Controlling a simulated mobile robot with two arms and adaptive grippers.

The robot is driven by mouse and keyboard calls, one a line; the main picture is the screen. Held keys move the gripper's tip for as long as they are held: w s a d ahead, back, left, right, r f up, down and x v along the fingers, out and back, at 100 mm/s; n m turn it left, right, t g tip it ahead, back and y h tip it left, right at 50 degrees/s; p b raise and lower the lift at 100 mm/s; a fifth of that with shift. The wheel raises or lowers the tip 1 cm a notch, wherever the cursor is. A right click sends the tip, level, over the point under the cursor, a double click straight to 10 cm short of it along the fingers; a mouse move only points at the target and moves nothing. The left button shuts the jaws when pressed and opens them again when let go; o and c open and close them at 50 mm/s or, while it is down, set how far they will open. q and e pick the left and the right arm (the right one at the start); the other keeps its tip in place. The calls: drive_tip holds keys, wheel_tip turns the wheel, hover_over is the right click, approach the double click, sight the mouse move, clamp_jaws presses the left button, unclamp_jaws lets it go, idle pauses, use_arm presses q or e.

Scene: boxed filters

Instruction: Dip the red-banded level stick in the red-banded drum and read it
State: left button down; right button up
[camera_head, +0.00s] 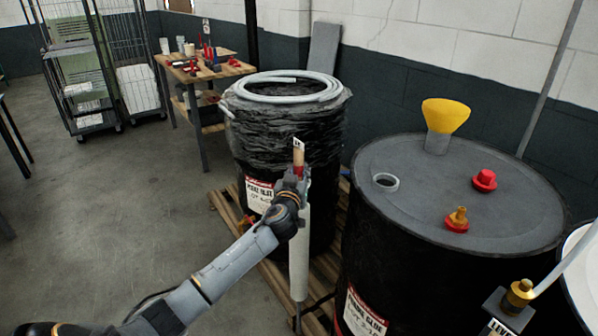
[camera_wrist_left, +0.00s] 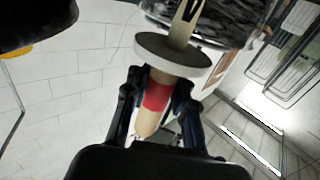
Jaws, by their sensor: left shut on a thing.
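My left gripper (camera_head: 297,180) is shut on the level stick's wooden handle (camera_head: 299,156), which has a red band and a small pale tag at its top. The stick stands about upright in front of the plastic-wrapped drum (camera_head: 320,150). A white cylinder (camera_head: 299,250) shows below the gripper, with a thin rod under it. The left wrist view shows the red band (camera_wrist_left: 156,97) between the fingers and a pale disc (camera_wrist_left: 172,55) beyond. The near drum (camera_head: 450,190) has an open ringed hole (camera_head: 385,182) in its lid. Both drums carry red-and-white labels. My right gripper is out of view.
The near drum's lid bears a yellow funnel (camera_head: 444,118), a red cap (camera_head: 484,181) and a brass fitting (camera_head: 457,219). A coiled hose (camera_head: 285,86) lies on the wrapped drum. A workbench (camera_head: 230,68) stands behind. Another brass fitting (camera_head: 519,296) is at lower right. Open floor lies left.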

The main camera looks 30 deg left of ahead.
sight(299, 145)
use_arm(q)
drive_tip(key=shift+r, duration=0.1)
drive_tip(key=shift+r+p, duration=3.1)
drive_tip(key=shift+r, duration=0.85)
drive_tip(key=shift+r+p, duration=3.2)
drive_tip(key=shift+r, duration=0.8)
wheel_tip(299, 145, up, 8)
drive_tip(key=p, duration=0.6)
